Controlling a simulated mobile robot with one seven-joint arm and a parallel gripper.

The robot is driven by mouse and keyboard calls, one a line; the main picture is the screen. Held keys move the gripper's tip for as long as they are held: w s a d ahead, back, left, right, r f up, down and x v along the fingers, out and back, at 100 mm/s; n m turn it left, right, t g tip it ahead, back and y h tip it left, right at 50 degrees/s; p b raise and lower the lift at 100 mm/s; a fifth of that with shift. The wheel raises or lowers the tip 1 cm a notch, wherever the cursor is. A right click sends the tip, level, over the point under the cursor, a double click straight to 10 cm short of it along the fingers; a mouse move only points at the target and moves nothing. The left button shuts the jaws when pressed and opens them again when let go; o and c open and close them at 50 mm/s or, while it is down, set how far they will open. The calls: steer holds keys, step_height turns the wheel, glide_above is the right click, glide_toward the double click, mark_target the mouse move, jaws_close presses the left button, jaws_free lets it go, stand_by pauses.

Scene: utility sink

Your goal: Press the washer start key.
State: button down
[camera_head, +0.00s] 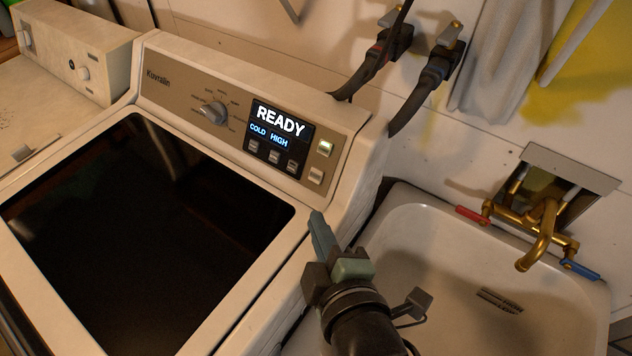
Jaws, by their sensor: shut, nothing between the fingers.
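The washer (222,267) has a dark glass lid and a tilted control panel (180,100) along its back. A display (280,122) on the panel reads "READY", "COLD" and "HIGH".
A white utility sink (440,215) with a brass faucet (543,230) stands to the right. Two hose valves (397,38) with dark hoses are on the wall behind the panel. Another appliance (75,55) is at the left. The space between my gripper and the panel looks clear.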

steer(key=p, duration=0.2)
glide_toward(311, 173)
steer(key=a, duration=0.1)
steer(key=w+a, duration=0.1)
steer(key=a, duration=0.1)
steer(key=shift+w+a+r, duration=0.2)
steer(key=shift+w, duration=0.2)
steer(key=w+f, duration=0.1)
steer(key=w+d, duration=0.1)
steer(key=shift+w+d+f, duration=0.1)
steer(key=shift+w+f, duration=0.2)
steer(key=shift+f, duration=0.05)
steer(key=shift+w+d+f, duration=0.35)
steer(key=shift+w+f, duration=0.05)
steer(key=shift+w, duration=0.05)
